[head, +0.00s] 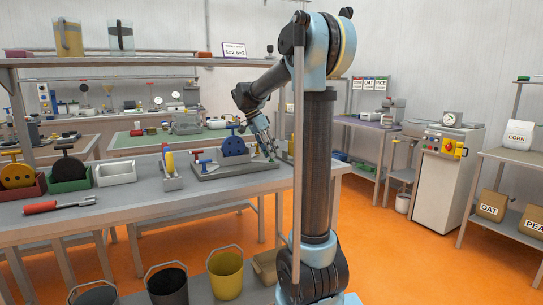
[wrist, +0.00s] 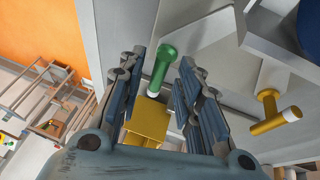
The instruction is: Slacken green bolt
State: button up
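My gripper is open and not touching the bolt, as far as I can see. In the head view my gripper (head: 268,148) is lowered at the right end of the grey fixture plate (head: 240,170) on the bench. I cannot make out the green bolt clearly there.
A yellow bolt (wrist: 276,113) stands to the right in the wrist view, and a yellow block (wrist: 146,124) shows between the fingers. A blue disc (head: 234,147) stands on the fixture, with a blue-topped bolt (head: 205,156) at its left.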

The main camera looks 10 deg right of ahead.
jog(key=shift+x, duration=0.75)
jog(key=shift+c, duration=0.2)
grip_shut()
